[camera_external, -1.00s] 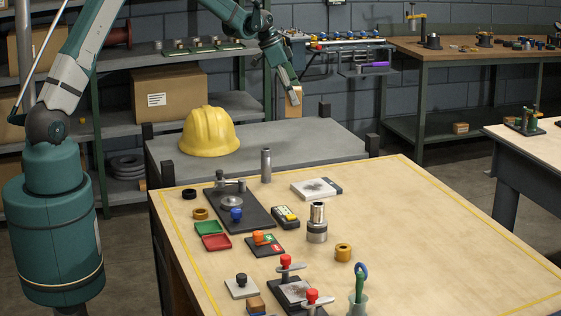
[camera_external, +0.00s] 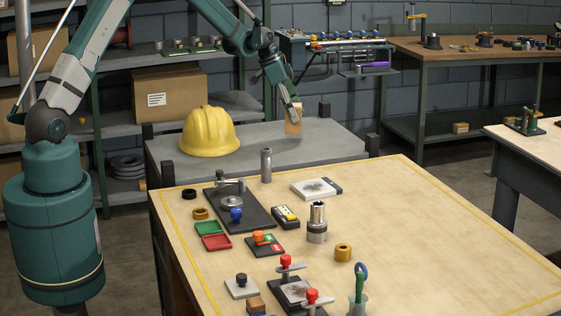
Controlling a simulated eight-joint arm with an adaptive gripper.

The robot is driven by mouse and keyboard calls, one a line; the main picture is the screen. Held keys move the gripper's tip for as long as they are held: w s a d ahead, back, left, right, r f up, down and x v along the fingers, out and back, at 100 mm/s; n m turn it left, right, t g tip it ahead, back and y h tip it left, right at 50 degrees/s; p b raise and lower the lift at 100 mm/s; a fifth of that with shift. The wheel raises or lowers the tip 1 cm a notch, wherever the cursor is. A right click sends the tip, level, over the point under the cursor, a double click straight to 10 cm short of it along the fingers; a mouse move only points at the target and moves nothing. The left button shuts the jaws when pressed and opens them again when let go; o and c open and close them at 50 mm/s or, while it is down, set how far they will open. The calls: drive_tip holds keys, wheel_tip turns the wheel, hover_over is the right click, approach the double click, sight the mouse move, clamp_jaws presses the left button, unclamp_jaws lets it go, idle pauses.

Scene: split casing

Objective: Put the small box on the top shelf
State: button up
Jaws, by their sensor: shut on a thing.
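The small tan box (camera_external: 293,125) is in my gripper (camera_external: 291,104), upright over the right part of a grey surface with dark corner posts (camera_external: 320,149). My gripper points down and is shut on the upper part of the box. Whether the bottom of the box touches the grey surface or is just above it, I cannot tell. A shelf rack stands behind on the left; its upper grey shelf (camera_external: 125,61) holds small metal parts, and a large cardboard box (camera_external: 168,95) sits on a lower level.
A yellow hard hat (camera_external: 209,131) sits on the left of the grey surface. In front, a wooden workbench (camera_external: 440,235) carries clamps, trays and a metal cylinder (camera_external: 317,222). A loaded tool cart (camera_external: 340,42) stands behind. The middle of the grey surface is clear.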

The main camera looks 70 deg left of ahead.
drive_tip(key=shift+f, duration=1.8)
drive_tip(key=shift+f, duration=0.15)
drive_tip(key=o, duration=1)
drive_tip(key=shift+o, duration=0.2)
drive_tip(key=v, duration=1.2)
drive_tip(key=shift+a, duration=0.1)
drive_tip(key=shift+s, duration=0.1)
